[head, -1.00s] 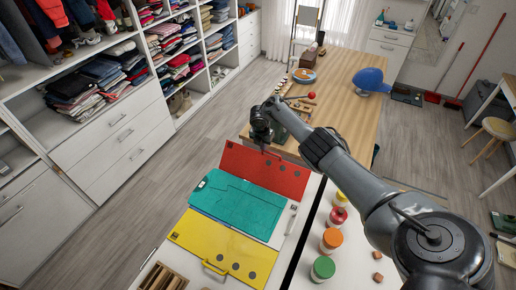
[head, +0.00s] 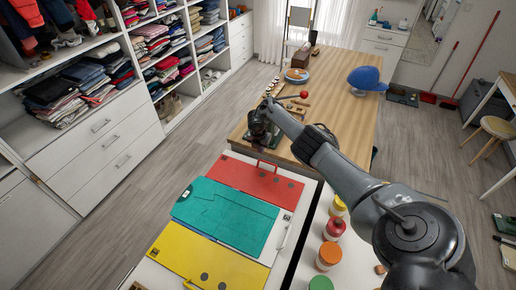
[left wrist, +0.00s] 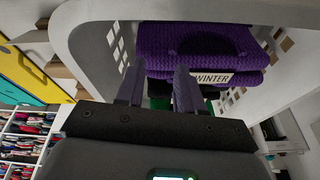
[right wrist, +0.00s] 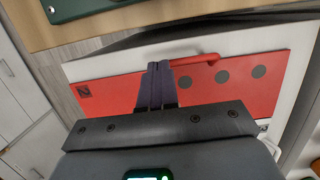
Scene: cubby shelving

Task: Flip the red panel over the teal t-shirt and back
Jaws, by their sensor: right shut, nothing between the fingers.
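The red panel (head: 250,178) lies flat at the far end of the folding board, with dark round spots and a red handle (head: 266,165) on its far edge. The teal t-shirt (head: 225,213) lies flat and uncovered between the red panel and the yellow panel (head: 205,257). My right gripper (head: 263,140) is shut and empty, just beyond the red panel's far edge. In the right wrist view its closed fingers (right wrist: 158,72) overlap the red panel (right wrist: 115,97) beside the handle; contact is unclear. My left gripper (left wrist: 160,75) is open, seen only in the left wrist view.
A wooden table (head: 345,90) with a blue cap (head: 365,78) stands beyond the board. Several capped jars (head: 329,256) stand to its right. A white basket (left wrist: 85,45) holding purple knitwear (left wrist: 205,50) is before my left gripper. Open floor lies left of the board.

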